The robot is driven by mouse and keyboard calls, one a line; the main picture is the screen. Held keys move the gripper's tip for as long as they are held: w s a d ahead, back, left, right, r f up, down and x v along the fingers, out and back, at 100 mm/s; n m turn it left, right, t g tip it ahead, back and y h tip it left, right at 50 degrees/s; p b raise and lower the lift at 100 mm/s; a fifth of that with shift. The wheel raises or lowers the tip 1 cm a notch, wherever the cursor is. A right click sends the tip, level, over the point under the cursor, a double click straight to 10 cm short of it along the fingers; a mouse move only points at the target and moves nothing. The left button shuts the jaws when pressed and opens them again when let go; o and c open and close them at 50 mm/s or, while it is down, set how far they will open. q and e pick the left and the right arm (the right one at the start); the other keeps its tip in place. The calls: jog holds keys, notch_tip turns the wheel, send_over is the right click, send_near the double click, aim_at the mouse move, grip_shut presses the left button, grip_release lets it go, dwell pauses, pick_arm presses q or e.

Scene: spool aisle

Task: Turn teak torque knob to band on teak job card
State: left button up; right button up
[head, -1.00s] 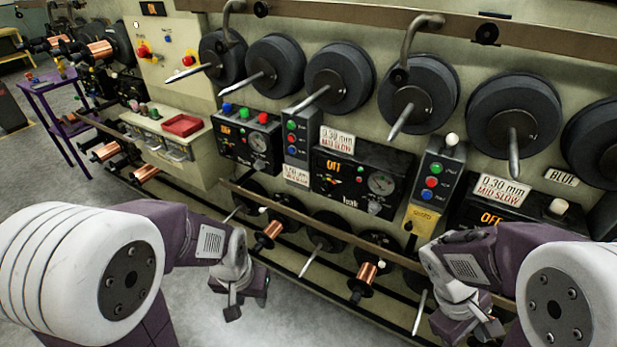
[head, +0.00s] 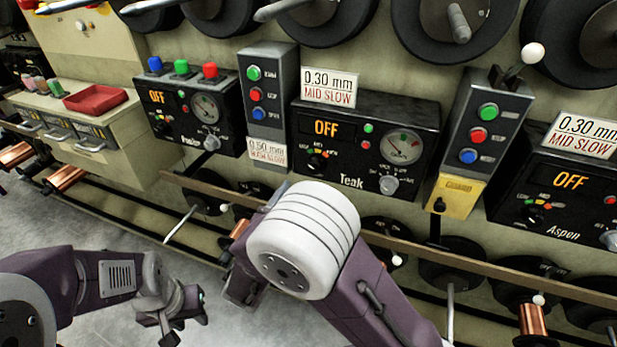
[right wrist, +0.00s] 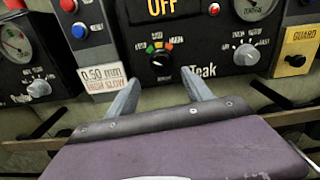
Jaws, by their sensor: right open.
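The teak panel (head: 375,118) is a black box reading OFF. Its black torque knob (head: 316,161) sits lower left under small coloured marks; where it points is too small to tell. A card (head: 330,87) above the panel reads 0.30 mm MID SLOW. In the right wrist view, my right gripper (right wrist: 160,93) is open and empty, its fingers below and on either side of the torque knob (right wrist: 160,58), apart from it. My right fingers are hidden in the head view. My left gripper (head: 172,320) hangs low at the left, away from the panels; its jaws are unclear.
A grey speed knob (head: 389,185) is at the panel's lower right. Button boxes (head: 268,95) (head: 482,130) flank it. A 0.50 mm HIGH SLOW card (head: 267,151) hangs at its left. A long rail (head: 420,247) runs below. The Aspen panel (head: 550,190) is at the right.

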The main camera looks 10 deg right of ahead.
aim_at(314, 169)
jog(key=b+x, duration=0.1)
jog(key=x, duration=0.7)
jog(key=shift+s+d, duration=0.15)
grip_shut()
jog(key=shift+b, duration=0.3)
jog(key=shift+f+m+b, duration=0.15)
jog(key=shift+m+b, duration=0.6)
jog(key=shift+m, duration=0.05)
jog(key=m+b, duration=0.8)
jog(key=b, duration=0.2)
jog(key=shift+f, duration=0.15)
jog(key=shift+r+m+b, duration=0.25)
jog(key=shift+m+b, duration=0.85)
jog(key=shift+m, duration=0.1)
